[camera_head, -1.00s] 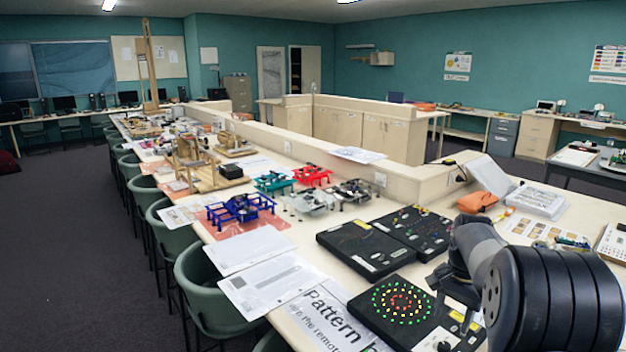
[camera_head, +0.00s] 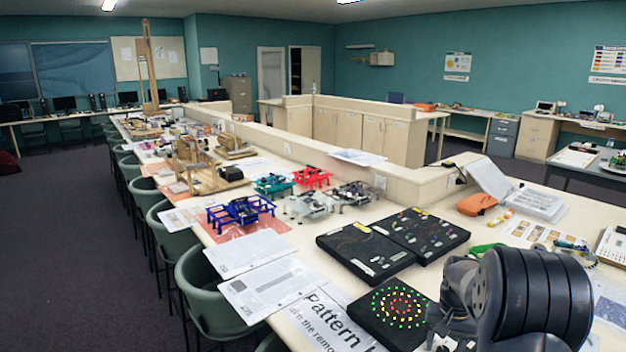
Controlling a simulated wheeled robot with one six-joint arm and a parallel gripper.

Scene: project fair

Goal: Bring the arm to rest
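My arm shows at the lower right of the head view as dark, rounded links, above the near end of the long bench (camera_head: 440,285). The arm is folded low and close to the camera. My gripper cannot be made out; the arm's own links and the lower picture edge hide that area. A black board with a ring pattern of coloured dots (camera_head: 398,303) lies on the bench just left of the arm, partly covered by it.
Papers (camera_head: 275,290) and green chairs (camera_head: 215,295) line the left edge.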

